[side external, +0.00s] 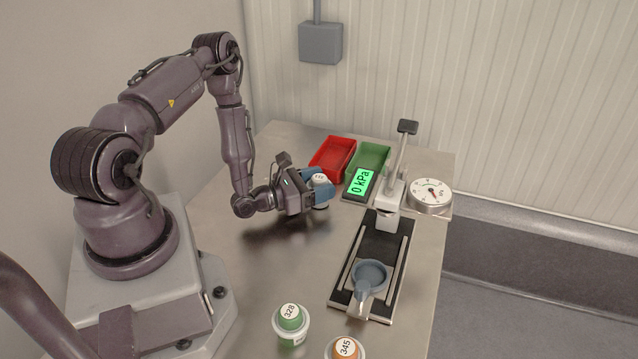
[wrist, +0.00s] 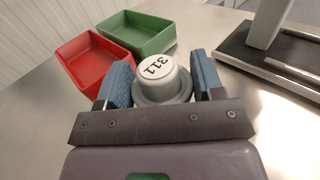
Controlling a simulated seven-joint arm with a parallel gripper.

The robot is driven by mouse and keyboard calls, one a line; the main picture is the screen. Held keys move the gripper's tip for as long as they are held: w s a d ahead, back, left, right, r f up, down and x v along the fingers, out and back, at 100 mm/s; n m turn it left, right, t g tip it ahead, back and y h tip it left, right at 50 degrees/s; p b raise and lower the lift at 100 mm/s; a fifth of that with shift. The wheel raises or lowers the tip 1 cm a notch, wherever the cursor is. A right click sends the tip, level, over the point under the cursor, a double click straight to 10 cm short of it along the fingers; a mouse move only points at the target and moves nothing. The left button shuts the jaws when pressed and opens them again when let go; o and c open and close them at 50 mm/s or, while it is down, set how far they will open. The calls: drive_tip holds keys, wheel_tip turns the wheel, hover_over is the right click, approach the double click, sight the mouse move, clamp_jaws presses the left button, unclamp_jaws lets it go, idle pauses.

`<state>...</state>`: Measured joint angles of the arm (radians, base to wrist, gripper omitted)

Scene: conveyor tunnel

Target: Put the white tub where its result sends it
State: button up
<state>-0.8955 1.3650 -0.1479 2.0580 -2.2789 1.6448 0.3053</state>
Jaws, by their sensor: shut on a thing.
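My gripper (side external: 319,189) is shut on the white tub (side external: 321,181), with one blue finger on each side of it. In the wrist view the tub (wrist: 162,76) has a round top reading 311 above a wider grey rim, between the fingertips (wrist: 162,82). A red tray (side external: 333,155) and a green tray (side external: 371,158) stand side by side at the back of the table, both empty where I can see inside. In the wrist view the red tray (wrist: 94,63) and green tray (wrist: 137,33) lie ahead and left of the tub. A display (side external: 361,183) reads 0 kPa on green.
A press stand with a lever (side external: 403,150) rises over a dark railed track (side external: 345,297) holding a blue-grey cup (side external: 369,275). A dial gauge (side external: 430,194) sits at the right edge. The table middle is clear.

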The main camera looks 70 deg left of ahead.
drive_tip(key=shift+f, duration=0.1)
drive_tip(key=o, duration=1.3)
